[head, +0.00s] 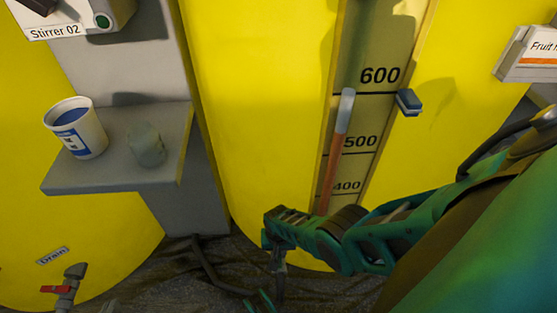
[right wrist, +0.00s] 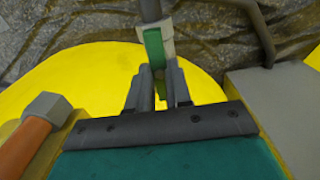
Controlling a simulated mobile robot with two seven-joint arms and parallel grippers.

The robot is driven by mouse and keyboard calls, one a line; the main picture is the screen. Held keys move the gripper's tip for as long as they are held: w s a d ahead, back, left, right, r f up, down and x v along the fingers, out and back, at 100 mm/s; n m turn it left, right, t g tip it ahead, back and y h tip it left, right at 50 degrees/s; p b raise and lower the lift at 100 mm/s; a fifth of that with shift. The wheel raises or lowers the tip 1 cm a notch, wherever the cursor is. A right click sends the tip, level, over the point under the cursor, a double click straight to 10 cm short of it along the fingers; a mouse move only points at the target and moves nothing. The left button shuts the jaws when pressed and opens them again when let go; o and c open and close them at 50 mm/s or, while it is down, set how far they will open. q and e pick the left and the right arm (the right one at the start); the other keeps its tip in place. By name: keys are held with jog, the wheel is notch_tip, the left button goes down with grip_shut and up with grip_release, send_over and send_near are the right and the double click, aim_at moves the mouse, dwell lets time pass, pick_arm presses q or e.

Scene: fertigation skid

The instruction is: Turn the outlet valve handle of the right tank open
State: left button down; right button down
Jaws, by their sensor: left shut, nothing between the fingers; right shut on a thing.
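The right tank (head: 260,90) is the large yellow tank with a level scale in the head view. Its yellow wall also shows in the right wrist view (right wrist: 95,75). A green valve handle (right wrist: 154,48) sits on a grey fitting at the top middle of the right wrist view. My right gripper (right wrist: 159,90) is shut on the lower part of this handle, with a finger on each side. In the head view my right gripper (head: 278,270) points down at the foot of the tank, and the handle is hard to make out there.
A red-handled drain valve (head: 62,288) is at lower left. A sight tube (head: 338,140) and blue marker (head: 408,102) are on the tank front.

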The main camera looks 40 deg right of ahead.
aim_at(279, 254)
jog(key=shift+n, duration=0.4)
jog(key=c, duration=1)
grip_release()
jog(key=shift+c, duration=0.2)
jog(key=shift+r+p, duration=0.55)
pick_arm(q)
notch_tip(279, 254, up, 8)
jog(key=a+p, duration=0.2)
jog(key=p, duration=0.8)
jog(key=shift+s+y, duration=0.3)
jog(key=shift+s, duration=0.1)
pick_arm(e)
notch_tip(279, 254, up, 12)
pick_arm(q)
jog(key=shift+d, duration=0.2)
pick_arm(e)
jog(key=shift+f, duration=0.15)
